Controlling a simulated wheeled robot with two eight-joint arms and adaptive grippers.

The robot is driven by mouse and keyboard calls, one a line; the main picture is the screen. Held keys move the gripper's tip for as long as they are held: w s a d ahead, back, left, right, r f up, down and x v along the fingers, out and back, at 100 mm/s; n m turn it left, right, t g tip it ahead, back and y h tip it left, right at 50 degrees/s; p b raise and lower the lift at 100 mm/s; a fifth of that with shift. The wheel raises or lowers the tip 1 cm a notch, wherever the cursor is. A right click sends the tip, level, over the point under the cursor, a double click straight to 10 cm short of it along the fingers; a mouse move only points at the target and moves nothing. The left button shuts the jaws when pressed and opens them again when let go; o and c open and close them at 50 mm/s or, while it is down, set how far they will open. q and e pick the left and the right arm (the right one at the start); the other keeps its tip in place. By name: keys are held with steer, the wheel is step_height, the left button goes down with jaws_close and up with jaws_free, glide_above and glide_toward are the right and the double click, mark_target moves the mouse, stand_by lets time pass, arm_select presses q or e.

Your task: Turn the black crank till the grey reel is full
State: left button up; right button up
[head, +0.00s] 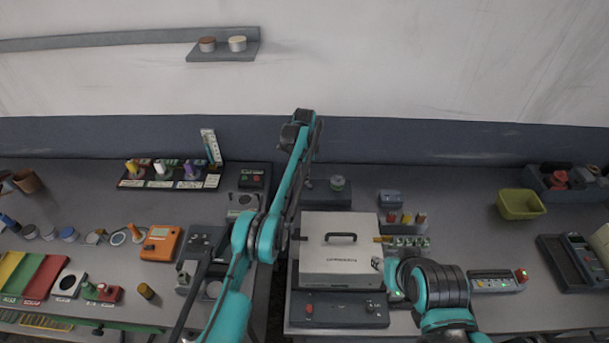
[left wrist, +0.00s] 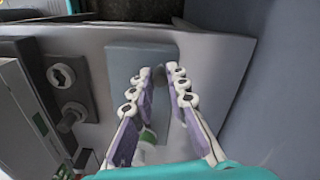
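I cannot pick out the black crank or the grey reel for certain in either view. In the left wrist view my left gripper (left wrist: 160,72) has its two pale jointed fingers apart, with nothing held at the tips. Behind them is a flat blue-grey plate (left wrist: 125,58) on a grey surface. A small green and white thing (left wrist: 147,137) shows between the fingers lower down.
The white box (head: 340,270) with a black handle stands on the right table. An orange device (head: 161,243) and several small parts lie on the left table. A yellow-green bin (head: 520,204) stands at the right. In the left wrist view, knobs (left wrist: 62,76) are close at left.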

arm_select(q)
steer(key=o, duration=0.4)
